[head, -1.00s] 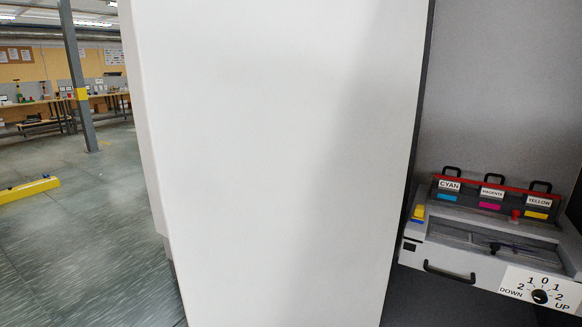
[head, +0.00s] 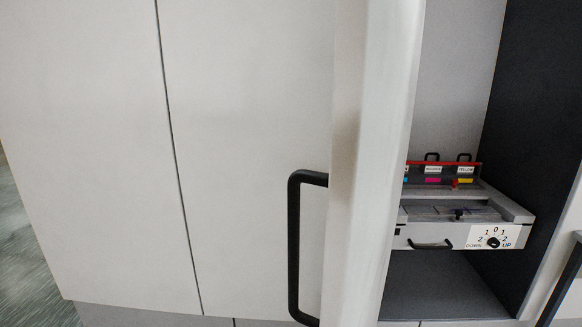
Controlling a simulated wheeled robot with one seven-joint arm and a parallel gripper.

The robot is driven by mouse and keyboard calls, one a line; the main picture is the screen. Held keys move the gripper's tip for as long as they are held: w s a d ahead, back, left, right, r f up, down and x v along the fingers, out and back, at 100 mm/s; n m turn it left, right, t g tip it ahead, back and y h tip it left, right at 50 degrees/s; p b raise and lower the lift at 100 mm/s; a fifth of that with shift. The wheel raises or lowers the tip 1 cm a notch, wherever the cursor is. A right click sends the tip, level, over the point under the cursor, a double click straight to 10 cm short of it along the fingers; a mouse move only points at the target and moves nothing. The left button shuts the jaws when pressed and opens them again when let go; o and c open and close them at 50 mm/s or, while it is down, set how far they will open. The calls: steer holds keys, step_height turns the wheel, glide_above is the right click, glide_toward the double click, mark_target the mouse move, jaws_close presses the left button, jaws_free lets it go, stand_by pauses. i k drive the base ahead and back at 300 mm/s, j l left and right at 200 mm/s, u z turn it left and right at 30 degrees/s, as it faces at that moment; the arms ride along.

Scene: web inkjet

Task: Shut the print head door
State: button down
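The print head door (head: 375,120) stands open, seen nearly edge-on as a pale upright slab pointing toward me. Its black bar handle (head: 294,245) sticks out from its left side. To the right of the door is the open bay with the print head unit (head: 425,230), a grey drawer-like block with ink labels and a numbered UP/DOWN dial (head: 493,242). The door hides the left part of this unit. My gripper is not in view.
Flat pale cabinet panels (head: 90,150) fill the left, with a thin upright seam. A dark bay wall (head: 535,100) is on the right. Another black handle (head: 565,285) shows at the lower right edge. A strip of floor (head: 30,270) is free at far left.

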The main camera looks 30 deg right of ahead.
mark_target(377, 46)
steer(key=i+j, duration=0.15)
steer(key=j, duration=0.25)
steer(key=i+j+z, duration=0.1)
steer(key=j, duration=0.3)
steer(key=i+j+z, duration=0.1)
steer(key=i+j, duration=0.15)
steer(key=j, duration=0.15)
steer(key=i+j, duration=0.1)
steer(key=j, duration=0.35)
steer(key=i+j+z, duration=0.1)
steer(key=j, duration=0.3)
steer(key=i+j+z, duration=0.1)
steer(key=z, duration=1.25)
steer(key=k+j, duration=0.1)
steer(key=j, duration=0.25)
steer(key=k+j, duration=0.1)
steer(key=j, duration=0.25)
steer(key=j+z, duration=0.1)
steer(key=j, duration=0.25)
steer(key=k+j, duration=0.2)
steer(key=j, duration=0.15)
steer(key=k+j, duration=0.1)
steer(key=j, duration=0.25)
steer(key=z, duration=0.05)
